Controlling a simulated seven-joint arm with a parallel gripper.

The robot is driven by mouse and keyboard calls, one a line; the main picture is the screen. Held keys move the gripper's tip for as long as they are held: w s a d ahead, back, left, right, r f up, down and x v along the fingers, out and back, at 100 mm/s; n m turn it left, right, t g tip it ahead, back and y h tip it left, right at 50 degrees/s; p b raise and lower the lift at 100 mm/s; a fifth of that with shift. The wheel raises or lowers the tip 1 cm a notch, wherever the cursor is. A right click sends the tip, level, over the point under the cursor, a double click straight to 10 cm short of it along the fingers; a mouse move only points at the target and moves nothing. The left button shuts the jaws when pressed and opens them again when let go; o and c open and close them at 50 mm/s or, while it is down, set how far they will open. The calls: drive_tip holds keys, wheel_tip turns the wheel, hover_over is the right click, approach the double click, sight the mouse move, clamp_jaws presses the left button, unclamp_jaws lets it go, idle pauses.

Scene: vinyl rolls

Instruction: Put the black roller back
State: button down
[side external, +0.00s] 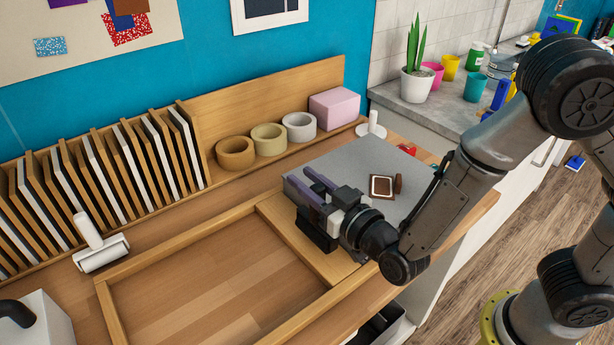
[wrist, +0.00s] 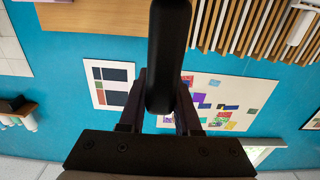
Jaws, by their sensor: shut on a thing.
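My gripper (side external: 299,177) is over the front part of the grey mat (side external: 338,160), beside the wooden frame, with its fingers pointing toward the back wall. In the wrist view, my gripper (wrist: 161,82) is shut on a long, rounded black piece (wrist: 168,45), taken to be the black roller. It runs from between the fingers to the top edge of the picture, so its far end is out of view. In the side view, a dark block (side external: 316,236) shows just below my gripper; I cannot tell whether it belongs to the roller.
A white roller (side external: 101,252) stands left of the wooden frame (side external: 180,248). Upright boards fill a rack (side external: 100,180) behind it. Tape rolls (side external: 269,139) and a pink block (side external: 334,108) line the back ledge. A small brown-and-white item (side external: 382,186) lies on the mat.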

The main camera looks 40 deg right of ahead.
drive_tip(key=shift+f, duration=0.3)
idle(0.4)
drive_tip(key=shift+f, duration=0.7)
drive_tip(key=c, duration=0.5)
unclamp_jaws()
drive_tip(key=o, duration=0.5)
